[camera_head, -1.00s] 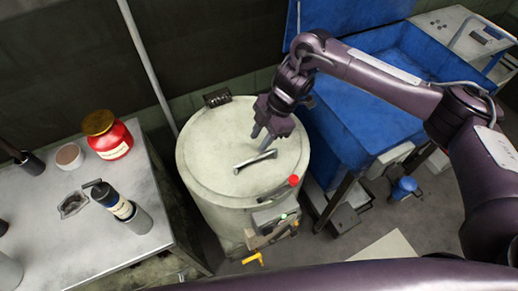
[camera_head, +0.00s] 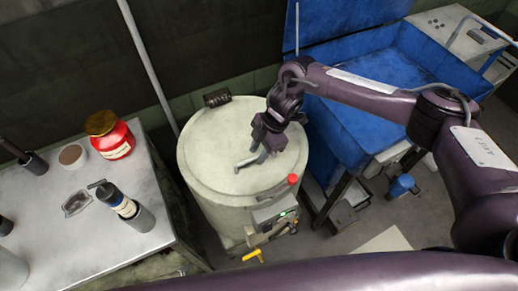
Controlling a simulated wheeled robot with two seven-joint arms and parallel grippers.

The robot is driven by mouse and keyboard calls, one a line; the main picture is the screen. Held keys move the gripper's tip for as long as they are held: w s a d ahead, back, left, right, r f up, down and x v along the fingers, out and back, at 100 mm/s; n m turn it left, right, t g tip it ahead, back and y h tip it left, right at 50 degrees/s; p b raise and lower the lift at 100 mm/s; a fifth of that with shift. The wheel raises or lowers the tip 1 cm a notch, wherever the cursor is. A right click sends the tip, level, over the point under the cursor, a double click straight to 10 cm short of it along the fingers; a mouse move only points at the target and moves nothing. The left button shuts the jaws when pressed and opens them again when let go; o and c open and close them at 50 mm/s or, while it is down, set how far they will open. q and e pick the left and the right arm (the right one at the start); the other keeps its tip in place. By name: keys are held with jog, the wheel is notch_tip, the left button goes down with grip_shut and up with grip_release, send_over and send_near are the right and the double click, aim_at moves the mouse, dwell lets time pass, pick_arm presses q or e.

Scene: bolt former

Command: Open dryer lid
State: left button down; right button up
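The dryer (camera_head: 225,205) is a pale green-grey drum in the middle of the head view. Its round lid (camera_head: 215,145) lies flat and closed on top, with a dark hinge block (camera_head: 217,97) at the back edge. A bar handle (camera_head: 245,162) sits on the lid; its right part is hidden by my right gripper. My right gripper (camera_head: 260,152) reaches down from the upper right with its fingertips at the handle. I cannot tell whether the fingers are closed around it. My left gripper does not show.
A metal table (camera_head: 95,245) on the left carries a red jar (camera_head: 113,142), a black-and-grey bottle (camera_head: 125,206) and smaller items. A blue bin (camera_head: 345,120) stands close to the dryer's right. A red button (camera_head: 292,179) and a yellow valve (camera_head: 253,256) are at the dryer's front.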

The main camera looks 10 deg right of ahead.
grip_shut()
jog(key=shift+r, duration=0.15)
jog(key=w+a+r+p, duration=0.1)
jog(key=w+r, duration=0.3)
jog(key=r, duration=0.5)
jog(key=w+a+r+p, duration=0.1)
jog(key=w+r+p, duration=0.2)
jog(key=r, duration=0.5)
jog(key=shift+w+a+r+p, duration=0.35)
jog(key=shift+w+a+r, duration=0.05)
jog(key=shift+w, duration=0.5)
